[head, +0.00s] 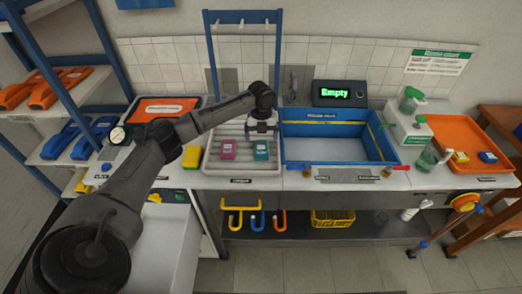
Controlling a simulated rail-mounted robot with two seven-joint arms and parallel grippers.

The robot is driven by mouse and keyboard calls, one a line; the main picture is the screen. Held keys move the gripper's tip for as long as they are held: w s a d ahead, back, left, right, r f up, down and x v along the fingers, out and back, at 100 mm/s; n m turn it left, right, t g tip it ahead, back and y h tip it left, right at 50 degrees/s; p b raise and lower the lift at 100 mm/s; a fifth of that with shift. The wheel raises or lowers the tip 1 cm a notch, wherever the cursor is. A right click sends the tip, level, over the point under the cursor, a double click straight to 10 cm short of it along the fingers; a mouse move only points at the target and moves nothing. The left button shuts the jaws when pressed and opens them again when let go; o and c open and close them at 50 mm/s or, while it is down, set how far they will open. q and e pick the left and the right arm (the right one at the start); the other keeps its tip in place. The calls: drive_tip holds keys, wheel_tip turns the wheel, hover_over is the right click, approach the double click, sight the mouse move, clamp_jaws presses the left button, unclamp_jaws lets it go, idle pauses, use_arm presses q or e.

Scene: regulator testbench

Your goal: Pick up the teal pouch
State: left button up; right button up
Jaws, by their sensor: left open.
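The teal pouch (261,151) lies on the pale ribbed drain tray (212,158), at the tray's right side. A magenta pouch (229,149) lies to its left on the same tray. My left arm reaches in from the left, and my left gripper (262,132) points down just above and behind the teal pouch. The gripper is open and empty; its fingers are small in this view, and I cannot tell how high they are above the pouch. My right gripper is not in view.
A blue-rimmed basin (308,113) stands right of the tray, below a display (340,94) reading "Empty". A blue rack frame (210,60) rises behind the tray. A yellow sponge (192,157) lies left of it.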

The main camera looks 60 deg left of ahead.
sight(261, 147)
use_arm(q)
drive_tip(key=shift+s+f, duration=0.15)
drive_tip(key=shift+f, duration=2.75)
drive_tip(key=shift+r, duration=0.1)
drive_tip(key=c, duration=1.3)
